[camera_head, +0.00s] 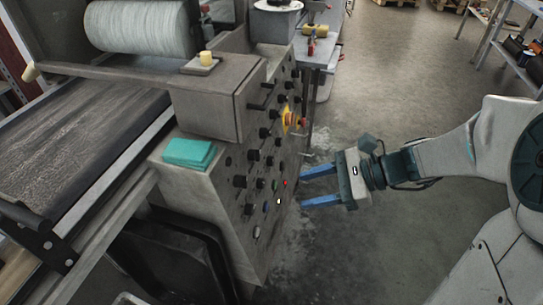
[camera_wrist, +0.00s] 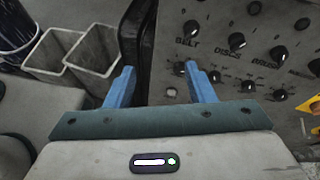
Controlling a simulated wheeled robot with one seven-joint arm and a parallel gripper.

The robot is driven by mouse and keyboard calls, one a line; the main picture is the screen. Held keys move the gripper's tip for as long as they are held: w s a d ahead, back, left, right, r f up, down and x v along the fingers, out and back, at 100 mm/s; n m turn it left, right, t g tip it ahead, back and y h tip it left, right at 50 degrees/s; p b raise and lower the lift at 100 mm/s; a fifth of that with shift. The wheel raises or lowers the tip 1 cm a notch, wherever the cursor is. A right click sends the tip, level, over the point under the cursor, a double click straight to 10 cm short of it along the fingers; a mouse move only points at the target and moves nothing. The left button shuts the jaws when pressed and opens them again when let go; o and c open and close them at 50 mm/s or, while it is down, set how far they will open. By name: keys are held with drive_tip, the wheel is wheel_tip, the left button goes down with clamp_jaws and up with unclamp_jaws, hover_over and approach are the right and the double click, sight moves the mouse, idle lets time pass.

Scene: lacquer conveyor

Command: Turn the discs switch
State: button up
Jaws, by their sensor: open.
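The control panel (camera_head: 243,215) is a grey sloped face with rows of black knobs. In the wrist view the discs switch (camera_wrist: 236,41) is a black knob above the label "DISCS", between the "BELT" knob (camera_wrist: 190,27) and a third labelled knob (camera_wrist: 278,53). In the head view I cannot tell which knob it is. My gripper (camera_head: 304,187) is open and empty, its blue fingers pointing at the panel from the right. In the wrist view my gripper (camera_wrist: 160,70) is below and left of the discs switch, apart from it.
A yellow and red emergency button (camera_head: 291,120) sticks out from the panel. A teal block (camera_head: 190,153) lies on the machine's ledge beside the conveyor belt (camera_head: 75,130). Grey bins (camera_wrist: 92,55) stand on the floor at the left in the wrist view. The floor right of the machine is clear.

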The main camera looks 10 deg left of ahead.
sight(255, 155)
drive_tip(key=w+f+m+t+y+b, duration=0.5)
drive_tip(key=w+f+m+b, duration=0.2)
drive_tip(key=w+m, duration=0.25)
drive_tip(key=w+a+b, duration=0.2)
drive_tip(key=w+a, duration=0.1)
drive_tip(key=a, duration=1.1)
drive_tip(key=shift+w+n, duration=0.3)
drive_tip(key=shift+n, duration=0.05)
drive_tip(key=c, duration=1)
